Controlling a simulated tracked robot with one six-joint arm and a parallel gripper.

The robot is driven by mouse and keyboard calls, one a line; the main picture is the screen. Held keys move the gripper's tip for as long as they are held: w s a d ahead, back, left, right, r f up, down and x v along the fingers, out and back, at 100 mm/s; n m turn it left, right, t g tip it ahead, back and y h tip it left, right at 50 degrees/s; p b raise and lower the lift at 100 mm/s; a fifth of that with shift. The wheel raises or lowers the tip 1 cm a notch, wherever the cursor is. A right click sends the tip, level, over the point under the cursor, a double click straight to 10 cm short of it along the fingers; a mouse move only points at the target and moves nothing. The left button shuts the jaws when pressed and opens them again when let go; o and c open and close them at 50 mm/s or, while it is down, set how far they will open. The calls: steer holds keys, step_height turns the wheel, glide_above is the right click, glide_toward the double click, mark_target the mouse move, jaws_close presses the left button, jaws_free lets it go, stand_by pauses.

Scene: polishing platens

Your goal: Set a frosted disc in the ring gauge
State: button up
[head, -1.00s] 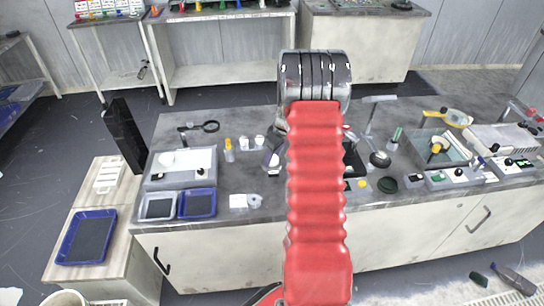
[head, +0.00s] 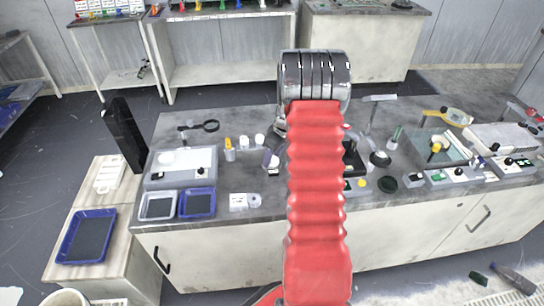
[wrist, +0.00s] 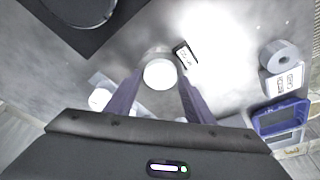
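My gripper (wrist: 160,80) points down over the bench, its two purple fingers apart. A white, frosted-looking disc (wrist: 160,74) shows between and beyond the fingertips, with a grey rounded body behind its upper edge. I cannot tell whether the fingers touch it. A grey ring with a central hole (wrist: 280,56), likely the ring gauge, lies at the right of the wrist view beside a printed card (wrist: 284,81). In the head view the ring (head: 254,200) lies near the bench's front edge. My red arm hides much of the gripper area there.
A small dark-edged label (wrist: 186,56) stands close right of the disc. A white round container (wrist: 100,98) is left of the fingers. A blue tray (head: 197,203) and a grey tray (head: 157,206) lie left of the ring. A dark mat (wrist: 60,25) is at upper left.

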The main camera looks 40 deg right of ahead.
steer(key=o, duration=0.3)
steer(key=shift+o, duration=0.2)
steer(key=shift+r, duration=0.1)
steer(key=v, duration=1.3)
steer(key=shift+r, duration=0.3)
steer(key=shift+m, duration=0.3)
stand_by(0.4)
